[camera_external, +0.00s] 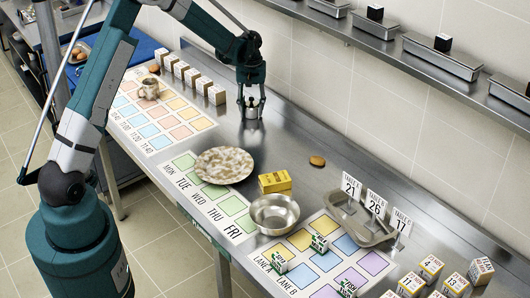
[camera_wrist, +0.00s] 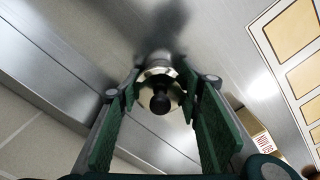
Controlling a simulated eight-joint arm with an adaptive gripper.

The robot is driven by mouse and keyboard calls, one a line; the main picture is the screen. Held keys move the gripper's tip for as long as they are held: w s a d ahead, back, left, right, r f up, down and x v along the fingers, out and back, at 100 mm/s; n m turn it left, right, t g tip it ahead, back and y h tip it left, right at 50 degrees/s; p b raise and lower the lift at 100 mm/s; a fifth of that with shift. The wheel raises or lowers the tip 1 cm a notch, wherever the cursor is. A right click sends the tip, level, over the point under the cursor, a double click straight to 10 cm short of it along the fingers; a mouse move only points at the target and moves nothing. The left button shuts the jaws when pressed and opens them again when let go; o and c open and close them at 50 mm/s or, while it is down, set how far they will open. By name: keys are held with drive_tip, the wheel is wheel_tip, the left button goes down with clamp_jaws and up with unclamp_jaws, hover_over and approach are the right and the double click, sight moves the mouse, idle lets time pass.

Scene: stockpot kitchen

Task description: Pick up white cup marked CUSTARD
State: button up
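No cup with a readable CUSTARD mark shows in either view. A small pale mug (camera_external: 150,88) stands on the mat at the far left of the counter; I cannot read any mark on it. My gripper (camera_external: 252,108) points down over the bare steel near the back wall. In the wrist view my gripper (camera_wrist: 160,88) has its green fingers apart. A small metallic thing with a black knob (camera_wrist: 160,101) shows between them, with gaps at both sides. I cannot tell what it is.
A row of white boxes (camera_external: 193,77) stands behind the mug. A speckled plate (camera_external: 224,165), a yellow box (camera_external: 275,182), a steel bowl (camera_external: 274,214) and a grey tray (camera_external: 361,218) with number cards lie to the right. A shelf (camera_external: 400,51) runs along the wall.

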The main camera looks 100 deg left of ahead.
drive_tip(key=shift+r, duration=0.1)
drive_tip(key=shift+c, duration=0.5)
drive_tip(key=shift+r, duration=0.55)
drive_tip(key=shift+c, duration=1.3)
drive_tip(key=shift+r, duration=4.4)
drive_tip(key=shift+c, duration=0.7)
